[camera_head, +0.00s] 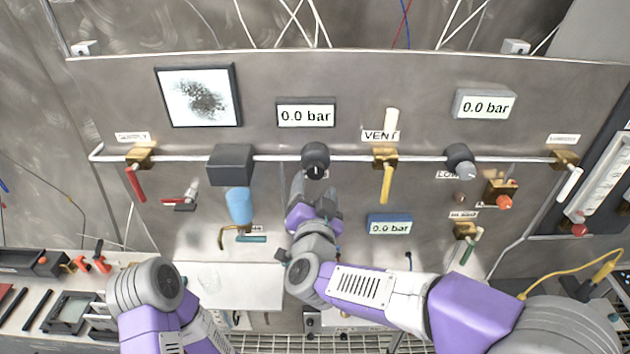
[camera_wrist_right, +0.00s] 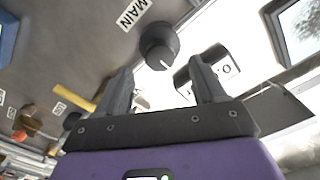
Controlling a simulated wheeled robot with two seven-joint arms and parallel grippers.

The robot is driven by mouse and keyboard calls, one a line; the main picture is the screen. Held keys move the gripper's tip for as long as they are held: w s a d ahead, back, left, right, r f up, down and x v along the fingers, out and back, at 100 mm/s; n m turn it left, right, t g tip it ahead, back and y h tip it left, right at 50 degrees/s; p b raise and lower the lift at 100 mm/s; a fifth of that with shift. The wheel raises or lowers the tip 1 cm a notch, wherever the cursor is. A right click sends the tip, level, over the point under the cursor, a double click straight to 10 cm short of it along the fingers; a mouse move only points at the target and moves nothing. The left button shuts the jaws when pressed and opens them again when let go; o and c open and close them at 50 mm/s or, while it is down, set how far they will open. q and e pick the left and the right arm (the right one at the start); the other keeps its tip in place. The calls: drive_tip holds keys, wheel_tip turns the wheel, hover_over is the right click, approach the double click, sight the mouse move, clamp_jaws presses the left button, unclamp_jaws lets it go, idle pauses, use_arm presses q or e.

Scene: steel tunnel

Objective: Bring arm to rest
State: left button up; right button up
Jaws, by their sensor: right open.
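My right gripper (camera_head: 315,190) is in front of the steel panel, just below a black round knob (camera_head: 315,158) on the horizontal pipe. In the right wrist view my right gripper (camera_wrist_right: 163,88) has its two dark fingers apart with nothing between them. The black knob (camera_wrist_right: 159,46), with a white mark, is beyond the fingertips and appears apart from them. My left arm (camera_head: 150,290) shows at the lower left of the head view, but its gripper is not seen.
The panel carries a yellow vent handle (camera_head: 387,182), a red lever (camera_head: 136,184), a blue cylinder (camera_head: 239,205) and a blue gauge (camera_head: 390,225). A white ledge (camera_head: 225,285) lies below. A tool bench (camera_head: 35,318) stands at left. A yellow cable (camera_head: 565,272) hangs at right.

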drive_tip(key=shift+s, duration=1.15)
drive_tip(key=d+f+n+g+y+b, duration=0.1)
drive_tip(key=d+f+g+b, duration=0.15)
drive_tip(key=f, duration=1.05)
drive_tip(key=s+d+f+n+g+b, duration=0.1)
drive_tip(key=d+f+n+g, duration=0.15)
drive_tip(key=f, duration=1.05)
drive_tip(key=d+f+n+g+y+b, duration=0.15)
drive_tip(key=f+g, duration=0.25)
drive_tip(key=f, duration=0.9)
drive_tip(key=s+d+f+m+g+y+b, duration=0.1)
drive_tip(key=s+d+f+g+b, duration=0.2)
drive_tip(key=s+f+g, duration=0.5)
drive_tip(key=s+f+b, duration=0.1)
drive_tip(key=s+f, duration=1.2)
drive_tip(key=shift+s+d+g+y, duration=0.15)
drive_tip(key=shift+s+g+y, duration=0.15)
drive_tip(key=shift+y, duration=0.05)
